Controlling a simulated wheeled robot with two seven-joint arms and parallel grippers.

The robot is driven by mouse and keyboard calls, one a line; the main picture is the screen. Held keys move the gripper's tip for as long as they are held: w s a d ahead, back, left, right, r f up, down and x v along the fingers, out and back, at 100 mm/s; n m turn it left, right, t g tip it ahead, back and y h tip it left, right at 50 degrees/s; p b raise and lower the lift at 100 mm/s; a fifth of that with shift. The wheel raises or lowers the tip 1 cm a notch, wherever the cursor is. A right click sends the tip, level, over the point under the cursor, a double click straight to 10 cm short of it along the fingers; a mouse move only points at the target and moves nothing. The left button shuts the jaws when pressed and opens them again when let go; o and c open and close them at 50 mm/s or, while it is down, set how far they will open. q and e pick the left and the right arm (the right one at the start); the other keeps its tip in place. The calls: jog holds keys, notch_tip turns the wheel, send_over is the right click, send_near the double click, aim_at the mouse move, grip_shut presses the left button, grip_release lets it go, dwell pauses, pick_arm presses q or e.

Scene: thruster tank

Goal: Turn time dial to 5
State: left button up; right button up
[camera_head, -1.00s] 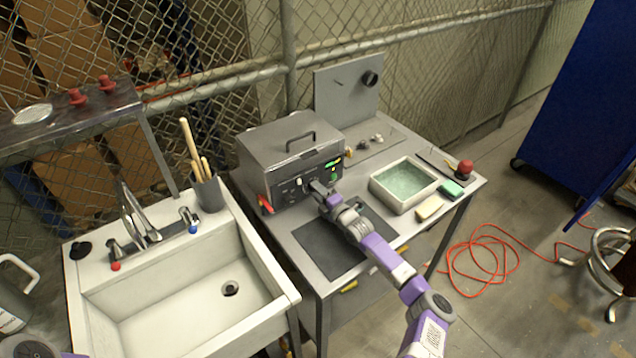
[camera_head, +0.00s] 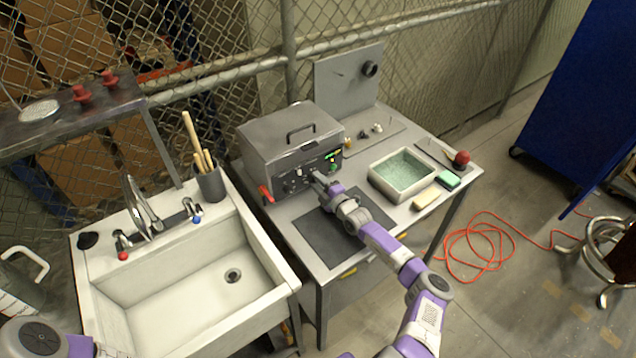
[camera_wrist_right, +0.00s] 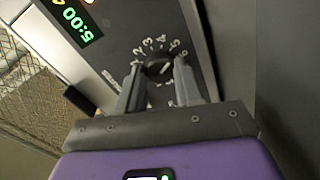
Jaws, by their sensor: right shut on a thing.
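The grey metal tank (camera_head: 290,150) with a handled lid stands on the workbench, its dark control panel facing me. The round black time dial (camera_wrist_right: 158,68) is in the right wrist view, ringed by white numerals. A pale mark crosses its face and seems to slant to the upper right, but I cannot firmly read its number. A green display (camera_wrist_right: 76,20) beside it reads 5:00. My right gripper (camera_wrist_right: 159,74) is shut on the dial, one finger on each side. In the head view the right gripper (camera_head: 315,178) hides the dial. My left gripper is out of view.
A red lever (camera_head: 266,194) sits at the panel's left edge. A dark mat (camera_head: 325,240) lies under my right arm. A liquid-filled basin (camera_head: 403,175) and sponges (camera_head: 427,198) are to the right. The white sink (camera_head: 190,290) stands left of the bench.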

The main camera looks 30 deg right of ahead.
jog(key=o, duration=1)
jog(key=shift+o, duration=0.2)
jog(key=s, duration=0.2)
jog(key=s+p, duration=0.1)
jog(key=s, duration=0.3)
jog(key=shift+s+d+r+p, duration=0.1)
jog(key=shift+s+d+p, duration=0.1)
jog(key=shift+d+p, duration=0.2)
jog(key=shift+s, duration=0.6)
